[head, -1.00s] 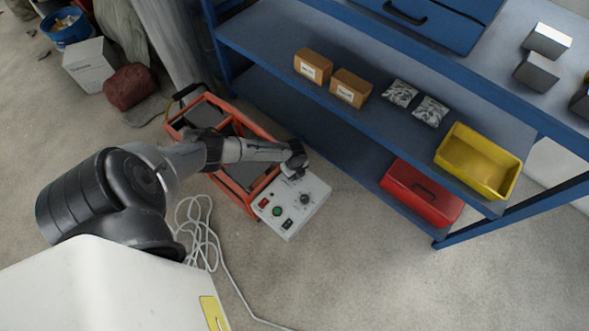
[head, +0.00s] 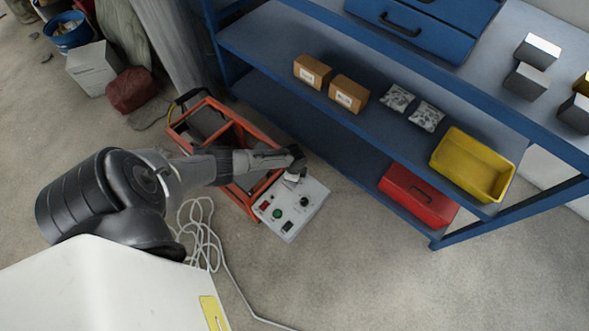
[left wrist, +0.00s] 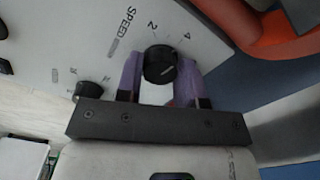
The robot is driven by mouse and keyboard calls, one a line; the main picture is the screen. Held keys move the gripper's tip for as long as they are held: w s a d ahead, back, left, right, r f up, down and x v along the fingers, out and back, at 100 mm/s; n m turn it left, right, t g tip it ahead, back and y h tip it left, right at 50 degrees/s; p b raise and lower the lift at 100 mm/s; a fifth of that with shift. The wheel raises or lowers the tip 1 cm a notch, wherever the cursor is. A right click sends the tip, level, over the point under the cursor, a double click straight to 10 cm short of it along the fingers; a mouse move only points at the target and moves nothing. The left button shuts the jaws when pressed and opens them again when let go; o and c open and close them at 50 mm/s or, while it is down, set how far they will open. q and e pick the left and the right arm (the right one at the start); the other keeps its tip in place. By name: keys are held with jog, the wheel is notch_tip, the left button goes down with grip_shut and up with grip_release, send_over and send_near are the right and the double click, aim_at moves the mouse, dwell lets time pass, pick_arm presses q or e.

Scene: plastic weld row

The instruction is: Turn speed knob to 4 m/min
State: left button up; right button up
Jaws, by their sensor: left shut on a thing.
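The grey-white control panel (head: 305,222) sits on the front of the orange-framed cart, with a red switch, a green button and a black knob on its face. My left gripper (head: 295,172) is over the panel's far edge and hides the speed knob there. In the left wrist view, the black speed knob (left wrist: 160,65) stands beside the printed SPEED, 2 and 4 marks. My left gripper (left wrist: 161,82) is shut on it, one purple-lined finger on each side. I cannot clearly read the knob's pointer. My right gripper is not in view.
A blue shelf unit (head: 330,120) stands close behind and right of the panel, with small boxes, a yellow bin (head: 452,178) and a red case (head: 418,196). A white cable (head: 200,235) lies on the floor in front of the cart. The floor at front right is clear.

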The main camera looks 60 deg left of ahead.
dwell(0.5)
pick_arm(q)
jog(key=o, duration=0.9)
jog(key=shift+r+p, duration=3.85)
jog(key=shift+r, duration=3.1)
